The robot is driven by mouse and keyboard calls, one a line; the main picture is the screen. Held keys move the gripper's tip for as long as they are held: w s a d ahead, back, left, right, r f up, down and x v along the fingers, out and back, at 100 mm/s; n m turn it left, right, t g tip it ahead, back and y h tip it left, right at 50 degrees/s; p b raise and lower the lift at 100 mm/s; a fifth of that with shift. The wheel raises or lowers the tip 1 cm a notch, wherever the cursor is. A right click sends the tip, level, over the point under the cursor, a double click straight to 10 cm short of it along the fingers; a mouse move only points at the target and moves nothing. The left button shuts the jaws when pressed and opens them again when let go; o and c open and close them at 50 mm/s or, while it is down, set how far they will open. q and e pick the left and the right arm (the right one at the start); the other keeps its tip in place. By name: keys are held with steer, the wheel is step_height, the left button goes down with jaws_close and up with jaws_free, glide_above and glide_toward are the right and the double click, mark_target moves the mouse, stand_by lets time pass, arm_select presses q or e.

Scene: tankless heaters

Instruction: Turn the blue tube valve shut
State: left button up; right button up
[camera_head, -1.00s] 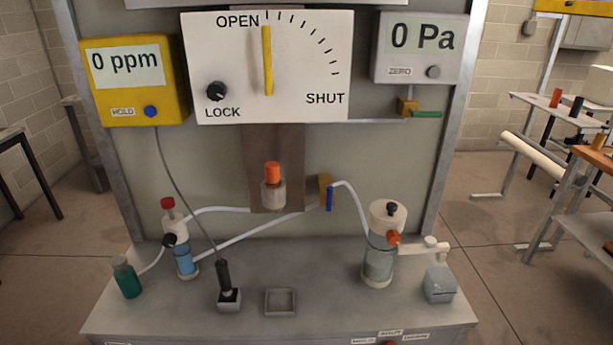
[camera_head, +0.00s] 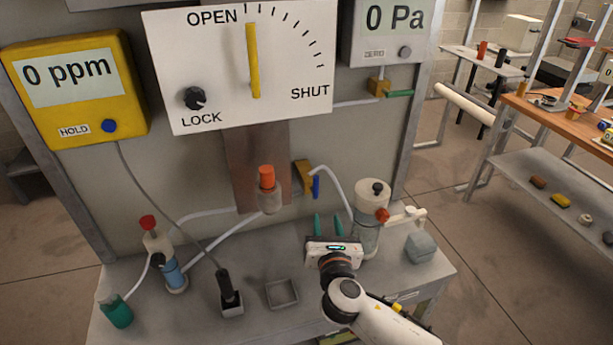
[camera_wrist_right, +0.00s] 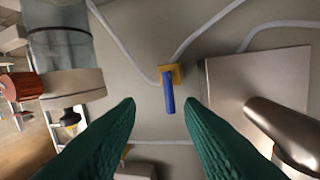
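The blue tube valve is a small brass block with a blue lever (camera_head: 316,187) that hangs straight down, mounted on the panel with clear tubing at it. The lever also shows in the right wrist view (camera_wrist_right: 169,96), beyond and between the fingertips, apart from both. My right gripper (camera_head: 328,220) is open and empty, its green fingers pointing at the panel, just below the lever in the head view. The open fingers show large in the right wrist view (camera_wrist_right: 160,103). My left gripper is not in view.
A glass vessel with a white top (camera_head: 372,195) stands close right of the right gripper. An orange-topped fitting (camera_head: 267,185) is left of the valve. An empty grey tray (camera_head: 282,293) lies on the bench. A second valve with a green lever (camera_head: 399,93) is higher up.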

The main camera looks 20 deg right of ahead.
mark_target(317, 184)
steer(key=w, duration=0.4)
steer(key=w+r+n+p, duration=0.1)
steer(key=w, duration=0.3)
steer(key=w+d+r+n, duration=0.1)
steer(key=w, duration=0.3)
steer(key=shift+w+r+t, duration=0.15)
steer(key=shift+w+t, duration=0.1)
steer(key=shift+t, duration=0.15)
jaws_close()
